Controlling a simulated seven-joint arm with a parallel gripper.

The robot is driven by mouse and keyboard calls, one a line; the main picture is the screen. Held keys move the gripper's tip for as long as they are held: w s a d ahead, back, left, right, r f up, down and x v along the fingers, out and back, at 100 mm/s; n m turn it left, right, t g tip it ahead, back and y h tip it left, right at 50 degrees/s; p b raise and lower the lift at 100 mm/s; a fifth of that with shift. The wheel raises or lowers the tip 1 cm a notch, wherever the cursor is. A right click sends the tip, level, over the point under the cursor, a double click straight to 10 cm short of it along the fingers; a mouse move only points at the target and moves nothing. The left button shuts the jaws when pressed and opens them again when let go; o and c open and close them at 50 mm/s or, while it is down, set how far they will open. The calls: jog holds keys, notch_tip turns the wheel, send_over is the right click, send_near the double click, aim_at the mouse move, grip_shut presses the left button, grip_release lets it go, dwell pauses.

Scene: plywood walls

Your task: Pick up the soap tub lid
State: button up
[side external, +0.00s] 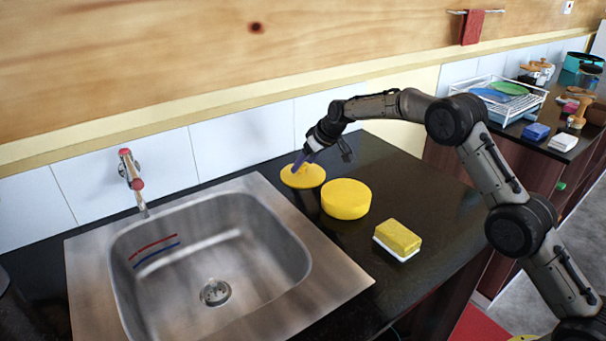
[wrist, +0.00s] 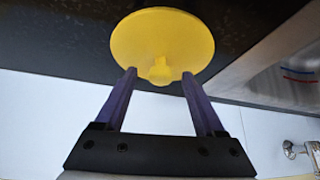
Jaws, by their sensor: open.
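The soap tub lid is a flat yellow disc with a small knob (side external: 312,177), lying on the dark counter by the sink's back right corner. In the wrist view the lid (wrist: 160,30) is near the top, its knob between the two purple fingertips. My gripper (side external: 300,165) is open over the lid, and in the wrist view the fingers (wrist: 159,75) stand apart on either side of the knob. I cannot tell whether they touch the lid. A round yellow tub (side external: 346,202), likely the soap tub, stands in front and to the right of the lid.
A yellow and white sponge (side external: 398,238) lies farther forward on the counter. The steel sink (side external: 330,285) with a tap (side external: 131,180) is to the left. A white tiled wall (side external: 235,150) is close behind. Counter space right of the tub is clear.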

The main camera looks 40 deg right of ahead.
grip_shut()
dwell(0.3)
